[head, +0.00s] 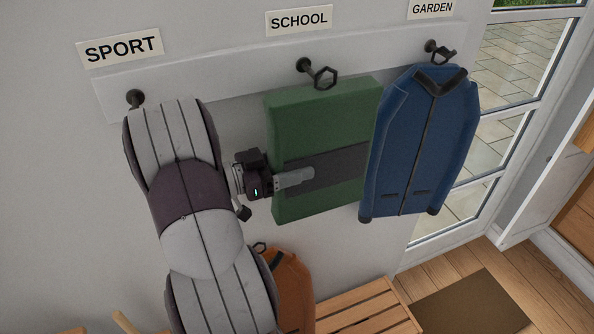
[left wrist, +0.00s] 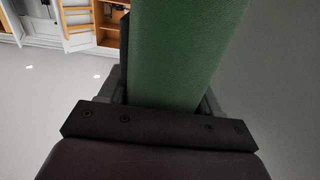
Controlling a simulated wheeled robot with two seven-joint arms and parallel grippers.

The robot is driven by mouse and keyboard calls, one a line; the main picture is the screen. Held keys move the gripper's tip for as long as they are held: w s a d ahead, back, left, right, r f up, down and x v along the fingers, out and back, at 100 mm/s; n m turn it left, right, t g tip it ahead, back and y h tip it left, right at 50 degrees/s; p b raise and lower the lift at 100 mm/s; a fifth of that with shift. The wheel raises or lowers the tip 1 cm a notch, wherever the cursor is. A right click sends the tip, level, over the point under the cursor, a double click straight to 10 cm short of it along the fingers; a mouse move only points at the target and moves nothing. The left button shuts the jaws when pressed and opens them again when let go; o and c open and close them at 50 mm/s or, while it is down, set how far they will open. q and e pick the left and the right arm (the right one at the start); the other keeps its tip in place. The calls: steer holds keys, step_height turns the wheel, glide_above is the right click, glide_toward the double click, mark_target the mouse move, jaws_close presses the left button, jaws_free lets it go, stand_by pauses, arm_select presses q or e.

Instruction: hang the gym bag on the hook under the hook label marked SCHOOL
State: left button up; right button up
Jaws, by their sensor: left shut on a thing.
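The green gym bag (head: 325,120), a flat block with a dark band, is upright against the wall below the SCHOOL label (head: 299,20). My left gripper (head: 296,178) is shut on its left side at the band; the green side fills the space between the jaws in the left wrist view (left wrist: 178,60). A dark ring (head: 326,78) stands at the bag's top, at the tip of the SCHOOL hook (head: 305,65). I cannot tell whether the ring is around the hook or only in front of it. My right gripper is not in view.
A blue jacket (head: 420,140) hangs under the GARDEN label (head: 431,9), close against the bag's right side. The SPORT hook (head: 135,97) is partly behind my left arm. An orange item (head: 295,290) with a dark ring is below, by a wooden bench (head: 365,308).

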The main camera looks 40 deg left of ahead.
arm_select(q)
steer(key=shift+w+a+f+b, duration=0.3)
steer(key=shift+w+a, duration=0.1)
steer(key=shift+a, duration=0.4)
steer(key=shift+w+a+f+b, duration=0.25)
steer(key=shift+w+a+f, duration=0.1)
steer(key=shift+a, duration=0.4)
steer(key=shift+w+a+f+b, duration=0.3)
steer(key=shift+w+a, duration=0.1)
steer(key=shift+a, duration=0.4)
steer(key=o, duration=1.4)
